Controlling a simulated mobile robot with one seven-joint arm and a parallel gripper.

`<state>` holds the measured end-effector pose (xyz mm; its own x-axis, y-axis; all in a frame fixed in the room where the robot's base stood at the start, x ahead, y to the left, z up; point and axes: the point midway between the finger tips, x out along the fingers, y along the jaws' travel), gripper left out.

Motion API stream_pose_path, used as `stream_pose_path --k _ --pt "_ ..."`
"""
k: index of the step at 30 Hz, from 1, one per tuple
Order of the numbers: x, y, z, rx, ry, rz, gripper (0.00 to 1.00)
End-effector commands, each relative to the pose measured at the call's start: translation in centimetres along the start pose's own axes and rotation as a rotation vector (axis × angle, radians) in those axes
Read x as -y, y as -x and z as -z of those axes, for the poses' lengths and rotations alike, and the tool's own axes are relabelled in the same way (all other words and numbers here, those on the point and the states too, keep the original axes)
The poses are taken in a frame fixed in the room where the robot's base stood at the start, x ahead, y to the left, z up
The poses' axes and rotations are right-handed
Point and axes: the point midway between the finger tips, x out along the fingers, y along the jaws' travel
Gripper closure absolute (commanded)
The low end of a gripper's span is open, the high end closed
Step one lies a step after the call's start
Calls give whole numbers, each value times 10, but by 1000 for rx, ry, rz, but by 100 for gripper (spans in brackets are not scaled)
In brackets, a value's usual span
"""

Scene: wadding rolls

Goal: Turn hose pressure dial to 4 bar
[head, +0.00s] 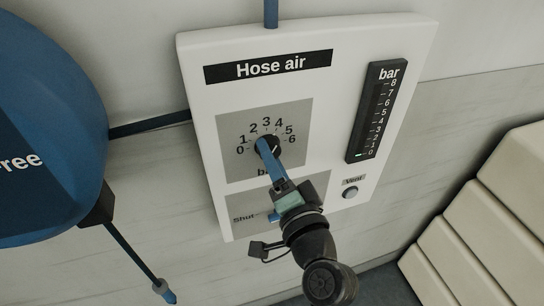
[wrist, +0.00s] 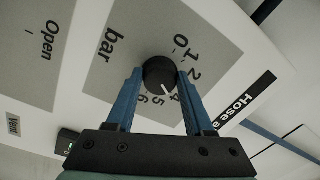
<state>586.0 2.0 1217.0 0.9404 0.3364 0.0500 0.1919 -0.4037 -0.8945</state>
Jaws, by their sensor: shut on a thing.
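The black pressure dial (head: 267,145) is a round knob on a grey plate of the white Hose air panel (head: 205,105). A scale from 0 to 6 bar curves around it. In the wrist view the dial (wrist: 158,74) has a white pointer mark facing toward the 4, as far as I can tell. My gripper (head: 268,152) has its two blue fingers closed on the dial's sides; they also show in the wrist view (wrist: 158,82). One finger hides the 3 in the wrist view.
A black bar gauge (head: 375,110) at the right of the panel shows a light mark near 0. Below it is a Vent button (head: 350,192). A Shut label (head: 243,218) lies beside my wrist. A blue reel (head: 50,110) stands left, cream rolls (head: 480,230) right.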

Motion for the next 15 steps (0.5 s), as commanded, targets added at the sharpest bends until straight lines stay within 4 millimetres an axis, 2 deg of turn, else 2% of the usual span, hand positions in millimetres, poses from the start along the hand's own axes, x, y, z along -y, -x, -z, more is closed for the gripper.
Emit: stream_pose_path --k 10,11,15 --pt "0 0 1 -2 -2 1 100" --pt "0 0 1 -2 -2 1 44" --pt "0 0 1 -2 -1 1 18"
